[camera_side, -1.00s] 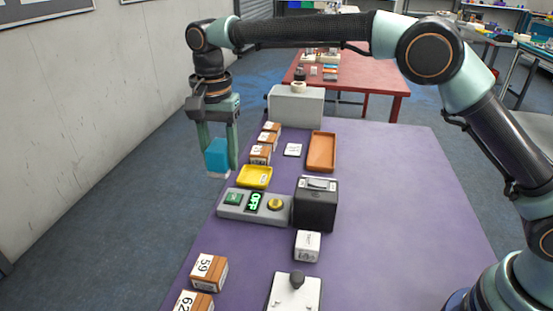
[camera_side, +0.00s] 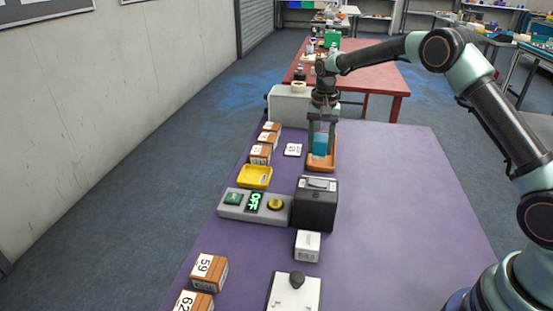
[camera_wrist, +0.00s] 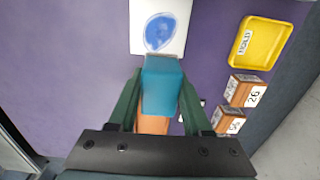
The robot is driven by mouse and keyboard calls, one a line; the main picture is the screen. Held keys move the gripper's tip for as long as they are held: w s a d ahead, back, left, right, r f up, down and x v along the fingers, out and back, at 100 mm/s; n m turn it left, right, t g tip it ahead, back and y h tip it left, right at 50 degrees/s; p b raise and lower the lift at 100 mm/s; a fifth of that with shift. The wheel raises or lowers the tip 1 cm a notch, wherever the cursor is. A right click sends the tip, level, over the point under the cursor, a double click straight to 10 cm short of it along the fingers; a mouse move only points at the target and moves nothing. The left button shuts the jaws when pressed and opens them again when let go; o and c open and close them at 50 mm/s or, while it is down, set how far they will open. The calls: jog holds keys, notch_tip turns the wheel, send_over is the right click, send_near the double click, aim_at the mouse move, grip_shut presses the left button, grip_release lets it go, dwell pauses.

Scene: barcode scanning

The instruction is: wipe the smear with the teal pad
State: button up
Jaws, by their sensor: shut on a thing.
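My gripper (camera_side: 321,150) is shut on the teal pad (camera_side: 320,143), holding it upright over the orange tray (camera_side: 321,167). In the wrist view the pad (camera_wrist: 162,88) sits between the two green fingers. A white panel (camera_wrist: 139,42) with a blue oval smear (camera_wrist: 160,30) shows just ahead of the pad at the top of the wrist view. The pad's far end overlaps the panel's lower edge in the picture; I cannot tell whether they touch. The smear cannot be made out in the side view.
A dark box (camera_side: 316,207) stands on the near side of the orange tray. A yellow tray (camera_side: 255,177), brown labelled boxes (camera_side: 261,154) and a white card (camera_side: 293,150) lie left. A grey block (camera_side: 296,107) stands behind. The purple table is clear at right.

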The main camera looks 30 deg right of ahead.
aim_at(321, 169)
jog(key=shift+d+f, duration=0.2)
jog(key=shift+f, duration=0.15)
jog(key=shift+s+a+f, duration=0.1)
jog(key=shift+f, duration=3.7)
jog(key=shift+s+a, duration=0.25)
jog(key=shift+a, duration=0.05)
grip_shut()
jog(key=shift+s+a, duration=2.3)
jog(key=shift+s, duration=0.05)
jog(key=shift+w+d, duration=2.7)
jog(key=shift+s+d, duration=0.25)
jog(key=shift+s+a, duration=2.65)
jog(key=shift+a, duration=0.1)
jog(key=shift+w+d, duration=2.65)
jog(key=shift+d, duration=0.05)
jog(key=shift+r, duration=4.1)
